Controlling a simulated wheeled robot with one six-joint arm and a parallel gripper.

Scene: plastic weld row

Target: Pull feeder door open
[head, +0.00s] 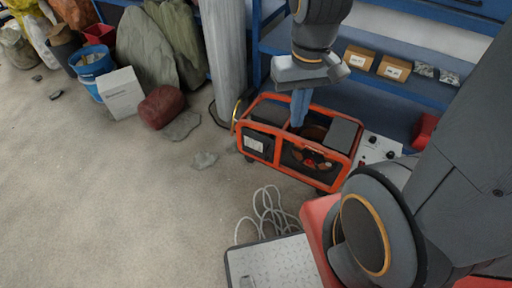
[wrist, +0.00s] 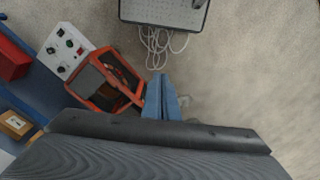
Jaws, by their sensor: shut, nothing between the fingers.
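The feeder (head: 262,157) is a low box with an orange tubular frame, dark front panels and grey top panels. It stands on the floor at the foot of the blue shelving in the head view. A grey panel (head: 342,134) is on its right top, beside a dark recess. I cannot tell for sure which panel is the door or how far it stands open. My gripper (head: 298,122) points down over the feeder, its blue fingers together and empty. In the wrist view the fingers (wrist: 161,80) are beside the feeder's orange frame (wrist: 107,106); contact is unclear.
A white control box (head: 376,150) with black knobs stands right of the feeder. A grey cable (head: 265,210) lies in front, near a metal tread plate (head: 273,263). A grey column (head: 225,65), rocks and a blue bucket (head: 92,65) stand left. The floor at lower left is mostly clear.

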